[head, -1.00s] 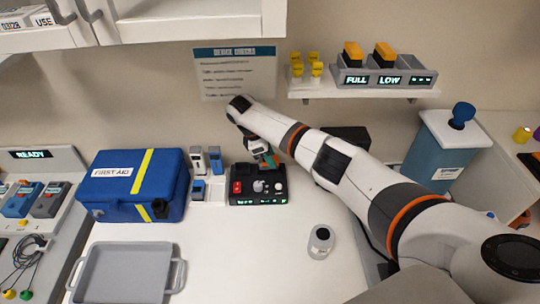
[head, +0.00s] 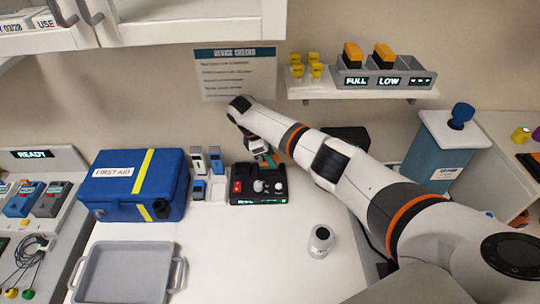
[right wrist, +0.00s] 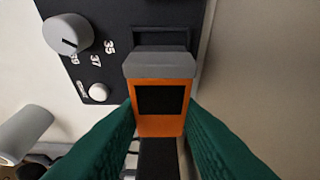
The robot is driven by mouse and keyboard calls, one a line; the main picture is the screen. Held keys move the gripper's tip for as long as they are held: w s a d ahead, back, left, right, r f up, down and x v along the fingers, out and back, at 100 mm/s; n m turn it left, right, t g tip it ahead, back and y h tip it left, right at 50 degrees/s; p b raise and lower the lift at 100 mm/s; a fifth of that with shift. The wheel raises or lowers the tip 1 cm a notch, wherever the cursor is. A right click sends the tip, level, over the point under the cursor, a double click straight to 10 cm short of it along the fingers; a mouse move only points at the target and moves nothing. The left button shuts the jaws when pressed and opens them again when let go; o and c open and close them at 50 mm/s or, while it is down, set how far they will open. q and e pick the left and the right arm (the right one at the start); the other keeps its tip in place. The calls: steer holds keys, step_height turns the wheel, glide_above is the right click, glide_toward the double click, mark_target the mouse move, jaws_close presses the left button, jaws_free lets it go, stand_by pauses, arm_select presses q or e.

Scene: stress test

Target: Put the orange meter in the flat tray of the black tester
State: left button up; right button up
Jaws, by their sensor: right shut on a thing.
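The black tester (head: 240,199) stands on the white counter in the head view, with a red part and pale knobs on top. In the right wrist view the tester (right wrist: 88,20) shows a large grey dial, a small white button and a framed dark slot. My right gripper (head: 267,161) is over the tester's back part. Its green fingers (right wrist: 158,125) are shut on the orange meter (right wrist: 160,120), which has a grey end and a dark screen. The meter's grey end overlaps the slot's lower edge in this view; I cannot tell whether they touch. My left gripper is not in view.
A blue first aid box (head: 118,190) and small blue-and-white devices (head: 207,160) stand left of the tester. A white cylindrical bottle (head: 320,241) and a grey tray (head: 125,280) are nearer. A wall shelf (head: 360,94) holds other orange-topped devices. The counter's middle front is clear.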

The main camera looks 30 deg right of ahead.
steer(key=shift+f+b, duration=0.7)
steer(key=shift+f, duration=0.4)
stand_by(0.6)
steer(key=o, duration=1.1)
steer(key=shift+c, duration=0.2)
steer(key=shift+a+r, duration=0.1)
steer(key=b+v, duration=0.2)
steer(key=v, duration=0.9)
steer(key=shift+r, duration=0.4)
